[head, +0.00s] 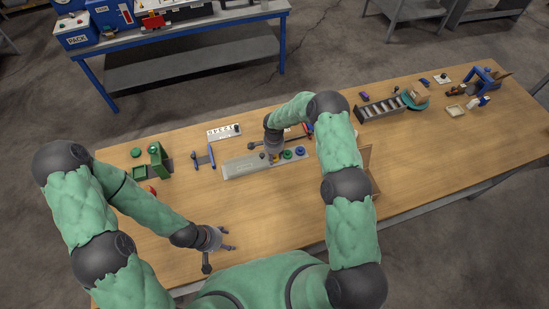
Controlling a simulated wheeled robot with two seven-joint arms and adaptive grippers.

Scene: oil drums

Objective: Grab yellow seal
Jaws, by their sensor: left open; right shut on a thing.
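My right gripper (273,157) points down over the right part of a long grey tray (240,168) and is shut. A small yellow bit, which I take to be the yellow seal (276,160), shows between its fingertips; the fingers hide most of it. A green seal (287,154) and a blue seal (299,152) sit just to its right on the tray. I cannot tell whether the yellow seal touches the tray. My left gripper (228,239) is open and empty, low over the table's near left part.
Left of the tray lie blue-handled tools (211,156) and a green container (159,158). A white sign (224,131) stands behind. A wooden board (367,170) stands right of my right arm. A dark rack (380,109) is at the back right. The front middle of the wooden table (270,215) is clear.

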